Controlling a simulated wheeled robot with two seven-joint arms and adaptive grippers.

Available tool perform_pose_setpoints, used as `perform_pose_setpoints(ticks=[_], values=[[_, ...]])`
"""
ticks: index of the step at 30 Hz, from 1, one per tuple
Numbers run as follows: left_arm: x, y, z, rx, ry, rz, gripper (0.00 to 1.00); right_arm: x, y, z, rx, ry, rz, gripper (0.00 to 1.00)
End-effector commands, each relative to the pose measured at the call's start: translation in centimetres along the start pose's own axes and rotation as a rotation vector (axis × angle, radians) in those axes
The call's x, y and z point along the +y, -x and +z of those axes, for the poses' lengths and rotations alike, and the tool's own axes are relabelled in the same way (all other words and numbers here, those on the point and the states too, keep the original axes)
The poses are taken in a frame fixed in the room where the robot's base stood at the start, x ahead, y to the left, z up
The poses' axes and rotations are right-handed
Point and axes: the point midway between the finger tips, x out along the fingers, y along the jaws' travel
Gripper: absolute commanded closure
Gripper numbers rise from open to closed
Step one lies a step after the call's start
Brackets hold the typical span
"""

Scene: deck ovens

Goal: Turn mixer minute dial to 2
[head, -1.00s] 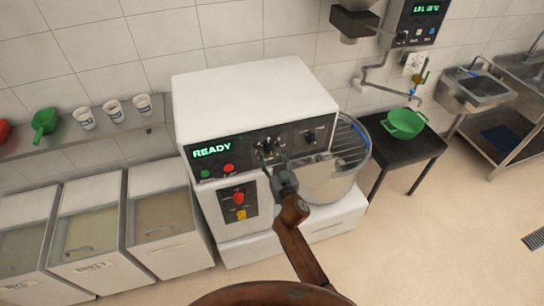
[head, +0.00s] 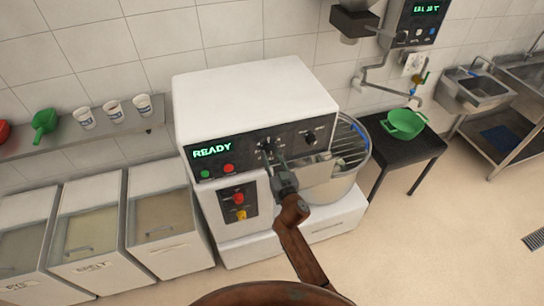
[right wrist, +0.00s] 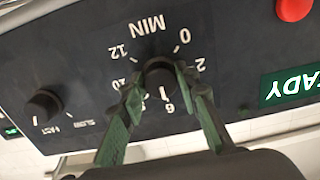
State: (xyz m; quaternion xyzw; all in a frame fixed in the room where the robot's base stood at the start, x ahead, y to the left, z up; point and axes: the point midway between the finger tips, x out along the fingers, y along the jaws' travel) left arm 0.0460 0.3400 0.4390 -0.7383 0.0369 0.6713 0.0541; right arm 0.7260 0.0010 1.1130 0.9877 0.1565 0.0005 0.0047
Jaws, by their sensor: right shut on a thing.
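The mixer (head: 250,92) is a white box with a black front panel and a lit READY display. Its minute dial (right wrist: 160,74) is a round black knob, seen upside down in the right wrist view under the letters MIN. 0, 2, 6, 10 and 12 are legible around it. A white mark on the knob appears to point near the 6, away from the 2. My right gripper (right wrist: 160,88) is shut on the knob, one green finger on each side; the fingers hide some scale numbers. It also shows in the head view (head: 272,160). My left gripper is out of view.
A second knob, for speed (right wrist: 43,105), sits beside the dial. A red button (right wrist: 293,8) and the display are on the other side. The steel mixer bowl (head: 330,185) is close to the right arm. Flour bins (head: 160,220) stand at left.

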Motion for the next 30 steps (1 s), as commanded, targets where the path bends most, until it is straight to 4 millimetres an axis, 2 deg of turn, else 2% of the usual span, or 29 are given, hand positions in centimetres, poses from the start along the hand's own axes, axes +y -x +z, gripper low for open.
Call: perform_pose_setpoints(ticks=[11,30], values=[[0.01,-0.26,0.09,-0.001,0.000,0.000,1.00,0.03,-0.01,0.04,0.000,0.183,0.000,0.95],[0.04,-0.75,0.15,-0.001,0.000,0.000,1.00,0.15,0.00,0.02,0.000,0.787,-0.001,0.95]])
